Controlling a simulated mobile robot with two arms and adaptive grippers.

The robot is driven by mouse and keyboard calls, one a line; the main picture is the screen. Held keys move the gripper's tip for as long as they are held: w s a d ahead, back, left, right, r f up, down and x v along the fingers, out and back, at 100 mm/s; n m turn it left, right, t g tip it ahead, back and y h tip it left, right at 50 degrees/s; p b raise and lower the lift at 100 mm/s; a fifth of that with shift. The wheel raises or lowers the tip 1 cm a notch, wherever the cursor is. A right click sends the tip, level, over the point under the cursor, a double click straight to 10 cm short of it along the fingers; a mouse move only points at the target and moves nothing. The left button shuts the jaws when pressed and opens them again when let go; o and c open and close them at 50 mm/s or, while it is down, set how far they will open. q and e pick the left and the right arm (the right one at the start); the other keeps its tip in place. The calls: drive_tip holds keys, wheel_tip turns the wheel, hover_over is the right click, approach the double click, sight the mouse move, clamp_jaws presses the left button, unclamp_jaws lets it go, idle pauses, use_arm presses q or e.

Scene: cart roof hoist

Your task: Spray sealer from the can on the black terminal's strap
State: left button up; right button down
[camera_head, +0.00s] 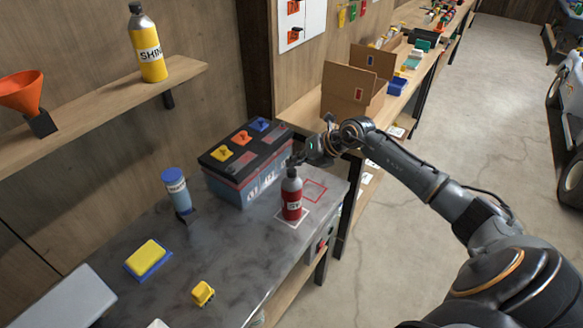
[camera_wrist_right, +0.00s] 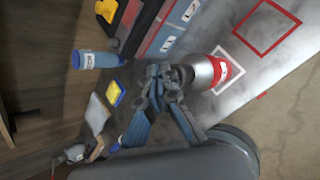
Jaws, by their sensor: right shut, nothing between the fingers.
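A red spray can (camera_head: 291,200) with a grey top and white label stands upright inside a white outlined square on the grey bench. My right gripper (camera_head: 299,159) is shut and empty at the can's top, just behind its nozzle. In the right wrist view, my right gripper (camera_wrist_right: 166,78) overlaps the can's grey top (camera_wrist_right: 203,70); I cannot tell whether they touch. A battery (camera_head: 246,165) with a black top stands left of the can, bearing yellow, orange and blue pieces. The black terminal and its strap are too small to tell apart. My left gripper is out of view.
An empty red outlined square (camera_head: 314,191) lies right of the can. A blue bottle (camera_head: 177,190), a yellow sponge on a blue tray (camera_head: 147,258) and a yellow toy-like block (camera_head: 202,293) stand on the bench (camera_head: 235,245). An open cardboard box (camera_head: 350,102) stands behind.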

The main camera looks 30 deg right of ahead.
drive_tip(key=shift+r+p, duration=2.15)
drive_tip(key=shift+r, duration=0.9)
drive_tip(key=m, duration=0.4)
drive_tip(key=m+b, duration=0.7)
drive_tip(key=m, duration=0.6)
hover_over(293, 170)
drive_tip(key=shift+g+y, duration=0.3)
drive_tip(key=shift+y, duration=0.1)
drive_tip(key=f, duration=0.4)
drive_tip(key=shift+s+d+f, duration=0.1)
drive_tip(key=shift+s+f, duration=0.1)
drive_tip(key=shift+s, duration=0.1)
drive_tip(key=shift+f+b, duration=0.45)
drive_tip(key=shift+f, duration=0.4)
